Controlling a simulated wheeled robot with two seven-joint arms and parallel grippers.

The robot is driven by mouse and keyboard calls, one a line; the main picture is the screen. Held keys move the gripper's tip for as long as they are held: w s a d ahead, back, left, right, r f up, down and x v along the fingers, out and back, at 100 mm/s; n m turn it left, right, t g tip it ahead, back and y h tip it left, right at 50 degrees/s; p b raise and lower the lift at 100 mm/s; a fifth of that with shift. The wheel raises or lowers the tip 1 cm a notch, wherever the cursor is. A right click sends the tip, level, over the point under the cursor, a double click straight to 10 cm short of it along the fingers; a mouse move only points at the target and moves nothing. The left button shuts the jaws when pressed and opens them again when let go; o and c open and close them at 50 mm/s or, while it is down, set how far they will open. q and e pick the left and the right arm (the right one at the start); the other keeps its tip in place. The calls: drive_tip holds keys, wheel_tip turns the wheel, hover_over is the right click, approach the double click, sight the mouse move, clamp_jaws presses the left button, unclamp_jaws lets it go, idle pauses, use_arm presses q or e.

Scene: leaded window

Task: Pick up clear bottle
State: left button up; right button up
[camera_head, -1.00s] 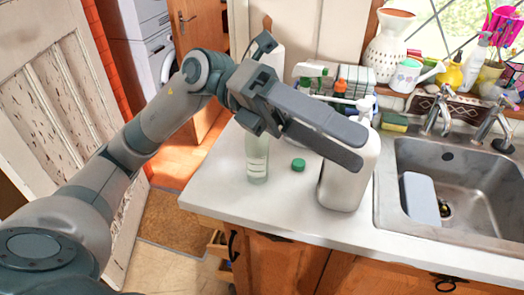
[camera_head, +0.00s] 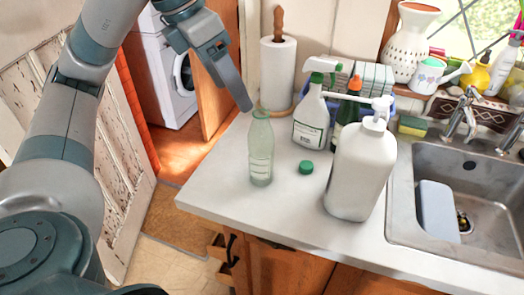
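The clear bottle (camera_head: 260,155) is pale green and see-through. It stands upright and uncapped near the left end of the white counter. A green cap (camera_head: 306,167) lies on the counter to its right. My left gripper (camera_head: 246,104) comes down from the upper left, its fingertips close to the bottle's mouth on its left side in the picture. I see its fingers nearly edge-on, so their gap is hidden, and I cannot tell whether they touch the bottle. Nothing shows held in it. My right gripper is out of view.
A large white pump bottle (camera_head: 358,175) stands to the right of the cap. A spray bottle (camera_head: 310,120) and a paper towel roll (camera_head: 278,72) stand behind. The sink (camera_head: 480,200) is at right. The counter's front left is clear.

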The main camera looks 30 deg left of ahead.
use_arm(q)
hover_over(253, 127)
drive_tip(key=s, duration=0.2)
wheel_tip(253, 127, down, 6)
drive_tip(key=x, duration=0.3)
drive_tip(key=a+p+x, duration=0.1)
drive_tip(key=shift+d+f, duration=0.1)
drive_tip(key=shift+f, duration=0.25)
drive_tip(key=shift+w+d+f, duration=0.1)
drive_tip(key=shift+w+f, duration=0.15)
drive_tip(key=shift+f, duration=0.2)
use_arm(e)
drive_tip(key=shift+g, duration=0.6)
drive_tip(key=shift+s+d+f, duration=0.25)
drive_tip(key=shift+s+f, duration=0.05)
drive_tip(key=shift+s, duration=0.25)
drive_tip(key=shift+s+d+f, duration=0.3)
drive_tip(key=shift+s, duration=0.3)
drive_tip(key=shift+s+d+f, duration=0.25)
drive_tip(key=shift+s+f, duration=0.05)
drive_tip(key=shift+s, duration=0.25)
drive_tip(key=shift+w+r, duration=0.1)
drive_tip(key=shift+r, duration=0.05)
